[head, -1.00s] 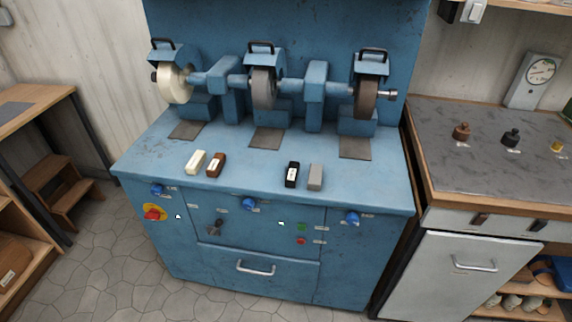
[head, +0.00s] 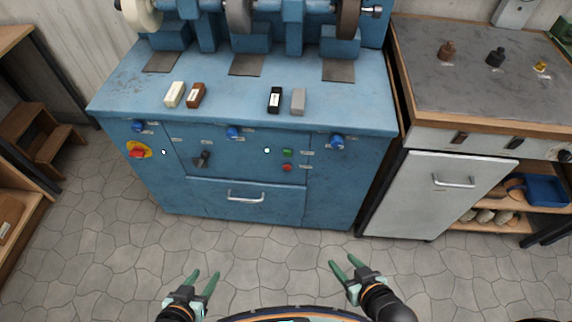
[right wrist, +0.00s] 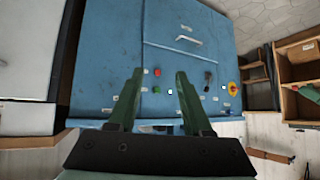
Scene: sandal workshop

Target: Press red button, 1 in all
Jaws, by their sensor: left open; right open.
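A small red button (head: 287,168) is on the front panel of the blue grinding bench (head: 340,180), just below a green button (head: 287,153). In the right wrist view the red button (right wrist: 157,72) shows between my right gripper's fingers, above the green button (right wrist: 155,89). A larger red knob on a yellow plate (head: 138,152) is at the panel's left. My left gripper (head: 206,275) is open and empty over the floor. My right gripper (head: 342,262) is open and empty, also over the floor, in front of the bench and apart from it.
A drawer handle (head: 246,197) sticks out below the buttons. Blue knobs (head: 233,132) and a dark switch (head: 202,159) are on the same panel. A grey-topped cabinet (head: 440,190) stands at the right and wooden steps (head: 38,140) at the left. The tiled floor before the bench is clear.

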